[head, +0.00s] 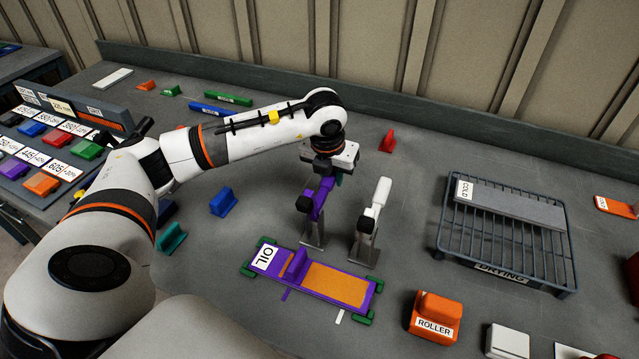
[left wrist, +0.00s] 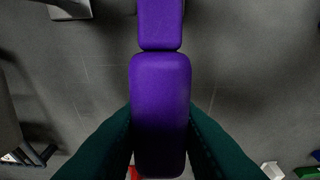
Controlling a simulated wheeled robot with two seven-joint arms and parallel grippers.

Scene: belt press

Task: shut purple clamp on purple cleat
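The purple clamp (head: 322,199) stands on a grey metal bracket in the middle of the table, its handle raised. My left gripper (head: 331,178) is at the upper part of this handle. In the left wrist view, its dark green fingers (left wrist: 160,128) press against both sides of the purple handle (left wrist: 160,85). I cannot tell whether this piece is the purple cleat. My right gripper is not in view.
A white clamp (head: 377,196) stands close to the right of the purple one. Green corner blocks (head: 376,286) hold the board. A drying rack (head: 512,273), an orange ROLLER block (head: 435,318) and a blue block (head: 223,203) stand around. Table between clamps and rack is clear.

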